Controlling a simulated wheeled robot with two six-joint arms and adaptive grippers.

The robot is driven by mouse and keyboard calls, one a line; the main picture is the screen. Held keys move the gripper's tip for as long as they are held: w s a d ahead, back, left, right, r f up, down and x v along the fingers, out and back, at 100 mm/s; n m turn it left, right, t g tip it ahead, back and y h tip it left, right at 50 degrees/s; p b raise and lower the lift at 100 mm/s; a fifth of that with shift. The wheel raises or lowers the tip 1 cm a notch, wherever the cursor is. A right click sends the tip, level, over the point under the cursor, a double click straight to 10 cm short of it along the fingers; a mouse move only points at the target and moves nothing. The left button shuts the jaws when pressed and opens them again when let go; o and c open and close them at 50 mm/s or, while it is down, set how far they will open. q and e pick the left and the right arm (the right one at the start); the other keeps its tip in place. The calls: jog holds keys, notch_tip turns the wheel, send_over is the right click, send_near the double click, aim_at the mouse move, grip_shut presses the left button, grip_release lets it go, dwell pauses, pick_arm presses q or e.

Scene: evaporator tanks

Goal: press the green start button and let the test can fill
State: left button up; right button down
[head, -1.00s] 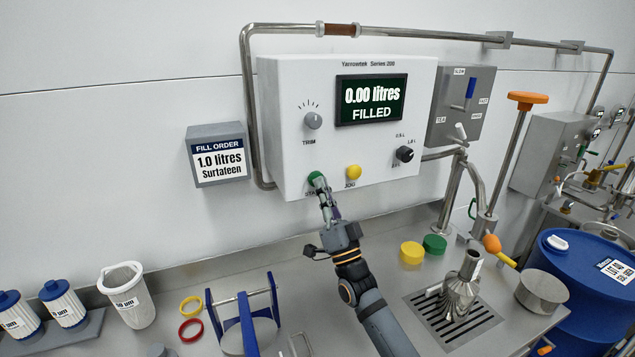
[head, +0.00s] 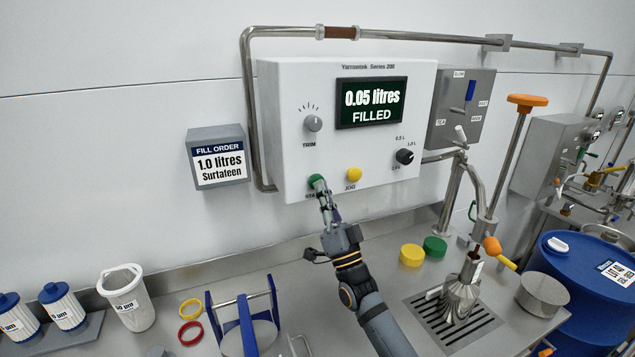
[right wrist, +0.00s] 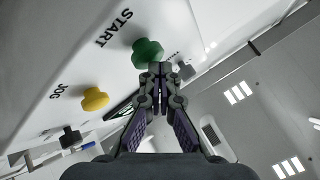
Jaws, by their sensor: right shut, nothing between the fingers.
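The green start button (head: 316,183) is at the lower left of the white control box (head: 290,110). My right gripper (head: 325,197) is shut and empty, its fingertips at the button from below. In the right wrist view the closed fingertips (right wrist: 155,72) meet the lower edge of the green button (right wrist: 148,50); how far it is pushed in cannot be told. The display (head: 371,102) reads 0.05 litres FILLED. The metal test can (head: 460,295) stands upright on the drain grate (head: 425,308), below the filling pipe. Its inside is hidden. My left gripper is out of view.
A yellow JOG button (head: 353,174) and a black selector knob (head: 404,156) are right of the start button. The fill order sign (head: 220,163) reads 1.0 litres Surtateen. Yellow (head: 411,255) and green (head: 435,247) caps lie on the counter. A blue drum (head: 575,275) stands at right.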

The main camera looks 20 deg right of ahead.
jog(key=shift+s, duration=0.65)
jog(key=shift+p, duration=0.3)
jog(key=s+p, duration=0.1)
jog(key=s, duration=0.1)
jog(key=s+p, duration=0.1)
jog(key=s, duration=0.2)
jog(key=shift+a+p, duration=0.2)
jog(key=shift+p, duration=0.2)
